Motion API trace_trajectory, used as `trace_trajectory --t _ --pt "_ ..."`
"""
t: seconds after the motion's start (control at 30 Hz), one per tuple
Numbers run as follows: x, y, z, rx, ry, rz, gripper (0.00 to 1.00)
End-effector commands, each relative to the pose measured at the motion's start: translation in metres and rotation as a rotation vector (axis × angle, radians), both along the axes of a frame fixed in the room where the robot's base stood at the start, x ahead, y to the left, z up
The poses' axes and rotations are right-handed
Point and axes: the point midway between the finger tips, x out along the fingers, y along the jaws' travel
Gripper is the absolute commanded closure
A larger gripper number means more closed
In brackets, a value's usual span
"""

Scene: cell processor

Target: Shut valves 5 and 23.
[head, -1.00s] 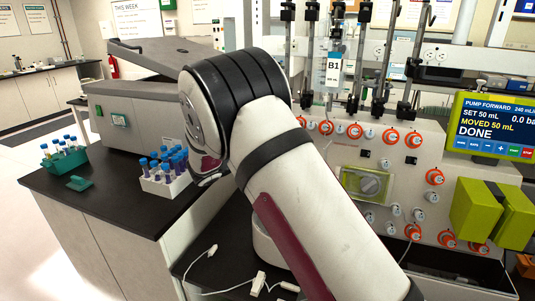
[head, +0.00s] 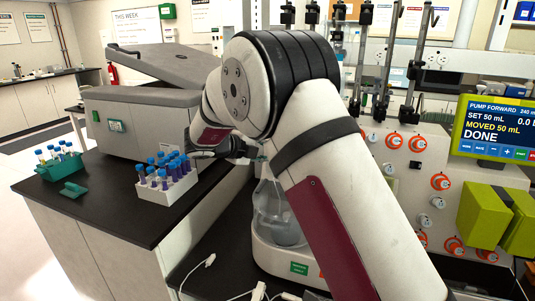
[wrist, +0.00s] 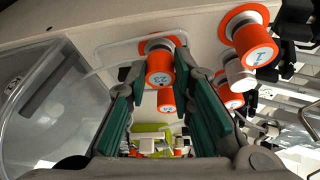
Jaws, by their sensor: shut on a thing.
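Valve 23 (wrist: 160,68) is an orange knob with a pale, numbered face in the wrist view. My gripper (wrist: 158,80) has its green-padded fingers on both sides of this knob and is shut on it. In the head view my arm hides valve 23 and most of the gripper. Several orange-ringed valves (head: 417,143) show on the panel right of my arm. Their numbers are too small to read, so I cannot tell which is valve 5. Another orange valve (wrist: 165,101) shows between the fingers, its number unclear.
A valve marked 1 (wrist: 250,38) and a white knob (wrist: 238,74) sit close to the right finger. A clear vessel (head: 280,215) stands beside my arm. A white rack of blue-capped tubes (head: 167,183) stands on the black bench, left of the arm.

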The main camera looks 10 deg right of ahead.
Motion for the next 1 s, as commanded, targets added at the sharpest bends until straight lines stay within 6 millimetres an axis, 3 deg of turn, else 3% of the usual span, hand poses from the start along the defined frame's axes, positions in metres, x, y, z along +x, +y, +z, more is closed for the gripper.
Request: trace_trajectory --t 0.57,0.6,0.67,1.0 --pt "-0.0001 0.0005 -0.0004 0.022 -0.014 -0.010 1.00" --pt "-0.0001 0.0005 -0.0004 0.022 -0.014 -0.010 0.69" --pt "0.0000 0.0004 -0.0004 0.022 -0.014 -0.010 0.58" --pt "-0.0008 0.0018 0.0010 0.021 -0.013 -0.009 0.58"
